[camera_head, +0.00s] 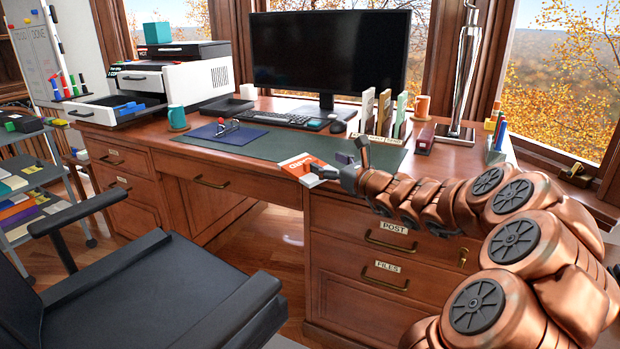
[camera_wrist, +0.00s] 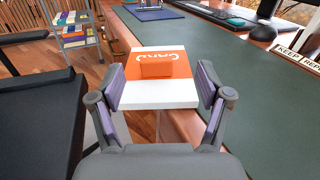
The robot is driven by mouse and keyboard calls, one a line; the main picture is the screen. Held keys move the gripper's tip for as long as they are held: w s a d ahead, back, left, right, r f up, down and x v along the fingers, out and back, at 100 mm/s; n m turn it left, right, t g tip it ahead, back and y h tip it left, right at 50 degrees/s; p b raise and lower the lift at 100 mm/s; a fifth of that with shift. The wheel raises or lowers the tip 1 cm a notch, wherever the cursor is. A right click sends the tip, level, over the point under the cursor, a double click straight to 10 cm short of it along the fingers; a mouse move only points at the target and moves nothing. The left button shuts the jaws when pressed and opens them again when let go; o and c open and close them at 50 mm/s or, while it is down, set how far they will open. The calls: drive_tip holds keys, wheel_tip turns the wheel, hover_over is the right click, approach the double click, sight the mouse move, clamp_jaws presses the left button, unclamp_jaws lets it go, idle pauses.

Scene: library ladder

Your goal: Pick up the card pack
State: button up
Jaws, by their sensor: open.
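The card pack (camera_wrist: 160,75) is an orange and white box with white lettering, seen in the wrist view between the fingertips. In the head view the card pack (camera_head: 302,166) sits at the front edge of the desk, on or just over the edge of the green desk mat. My gripper (camera_wrist: 165,88) is open, with one finger on each side of the pack; I cannot tell whether either finger touches it. In the head view my gripper (camera_head: 345,170) reaches in from the right and covers the pack's right side.
The desk (camera_head: 150,135) holds a monitor (camera_head: 330,50), a keyboard (camera_head: 282,117), a mouse (camera_head: 338,126), a printer (camera_head: 170,80) and a file sorter (camera_head: 385,138). A black chair (camera_head: 160,290) stands in front on the left. The green mat (camera_head: 260,147) is mostly clear.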

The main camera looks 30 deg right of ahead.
sight(311, 161)
drive_tip(key=shift+w+a, duration=0.2)
drive_tip(key=shift+w, duration=0.35)
drive_tip(key=shift+w+a, duration=0.15)
drive_tip(key=shift+w, duration=0.4)
drive_tip(key=w, duration=0.1)
drive_tip(key=w+f+b, duration=0.2)
drive_tip(key=w, duration=0.1)
drive_tip(key=shift+w+a, duration=0.1)
drive_tip(key=shift+w, duration=0.35)
drive_tip(key=shift+w+a+r, duration=0.1)
drive_tip(key=shift+a+r, duration=0.1)
drive_tip(key=shift+r, duration=0.05)
clamp_jaws()
drive_tip(key=shift+r+p, duration=0.85)
drive_tip(key=shift+r, duration=0.95)
drive_tip(key=s+a+p, duration=0.1)
drive_tip(key=s+a, duration=0.1)
drive_tip(key=s, duration=0.5)
drive_tip(key=s+a+r+p, duration=0.1)
drive_tip(key=s+a, duration=0.1)
drive_tip(key=s, duration=0.6)
drive_tip(key=shift+a+r, duration=0.15)
drive_tip(key=shift+a, duration=0.2)
